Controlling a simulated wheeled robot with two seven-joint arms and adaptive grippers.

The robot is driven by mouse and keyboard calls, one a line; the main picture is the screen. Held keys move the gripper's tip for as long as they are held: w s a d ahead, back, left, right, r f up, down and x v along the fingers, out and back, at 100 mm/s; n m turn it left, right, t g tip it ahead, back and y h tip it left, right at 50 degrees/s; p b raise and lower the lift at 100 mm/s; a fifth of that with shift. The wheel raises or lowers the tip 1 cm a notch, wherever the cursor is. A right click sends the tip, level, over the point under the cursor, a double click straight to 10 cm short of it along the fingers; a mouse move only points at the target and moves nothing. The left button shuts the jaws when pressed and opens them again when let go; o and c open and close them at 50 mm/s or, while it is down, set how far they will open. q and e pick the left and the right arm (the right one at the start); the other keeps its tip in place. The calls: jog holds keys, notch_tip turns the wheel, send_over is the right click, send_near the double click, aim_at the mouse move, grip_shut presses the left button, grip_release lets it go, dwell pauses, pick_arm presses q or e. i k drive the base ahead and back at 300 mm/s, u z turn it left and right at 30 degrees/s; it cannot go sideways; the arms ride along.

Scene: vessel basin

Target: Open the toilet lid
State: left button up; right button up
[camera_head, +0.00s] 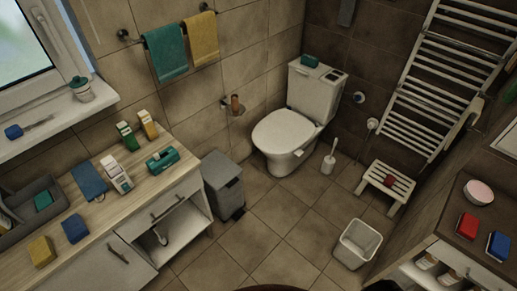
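The white toilet (284,155) stands in the far corner against the tiled walls, with its cistern (316,93) behind the bowl. The toilet lid (284,130) lies flat and closed over the bowl, so the seat beneath is hidden. A green item (310,61) and a small dark item rest on top of the cistern. Neither of my grippers shows in this view.
A grey bin (222,180) stands left of the toilet beside the wooden counter (110,225). A toilet brush (329,160), a white stool (386,182) and a white basket (357,243) stand right. The tiled floor (275,212) before the toilet is clear.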

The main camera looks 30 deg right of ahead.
aim_at(283, 131)
jog(key=u, duration=0.4)
jog(key=k, duration=0.2)
jog(key=z, duration=1.6)
jog(key=i, duration=1.45)
jog(key=u, duration=0.1)
